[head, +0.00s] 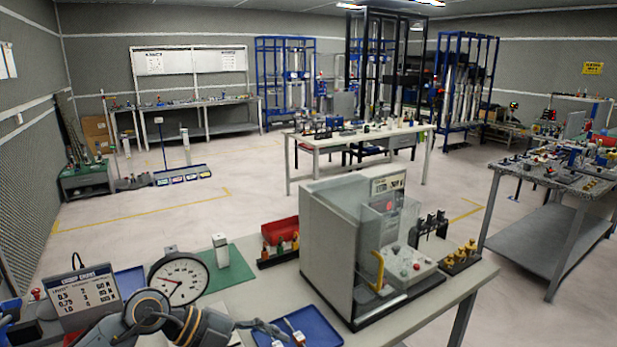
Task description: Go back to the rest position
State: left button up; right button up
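My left arm comes in at the bottom left over the near workbench (470,277). My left gripper (272,328) is at the arm's right end, small and dark, beside a blue tray (322,323) holding small pale-tipped items. Its fingers are too small to tell whether they are open or shut, and I see nothing clearly held. My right arm and gripper are out of view.
A round dial gauge (180,279) and a sign board (84,294) stand close to my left arm. A grey machine housing (330,245), red bin (280,235) and yellow-topped parts (460,257) occupy the bench. Open floor (150,225) lies beyond.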

pick_arm(q)
jog(key=s+d+r+t+h, duration=0.2)
jog(key=d+r+t+h, duration=0.1)
jog(key=d+r+h, duration=0.35)
jog(key=w+a+r+n+t+y, duration=0.25)
jog(key=a+r+n+t, duration=0.35)
jog(key=n+t, duration=0.55)
jog(key=a+f+n+y, duration=1.2)
jog(key=f+n+y, duration=0.2)
jog(key=y, duration=0.1)
jog(key=s+a+f+g, duration=0.1)
jog(key=s+f+g, duration=0.5)
jog(key=s+f, duration=0.45)
jog(key=s+f+g, duration=0.7)
jog(key=s, duration=0.7)
notch_tip(320, 180, down, 26)
jog(key=s, duration=0.2)
jog(key=s+a+f+g, duration=0.2)
jog(key=s+a+f, duration=0.1)
jog(key=s+f, duration=1.3)
jog(key=shift+m, duration=0.35)
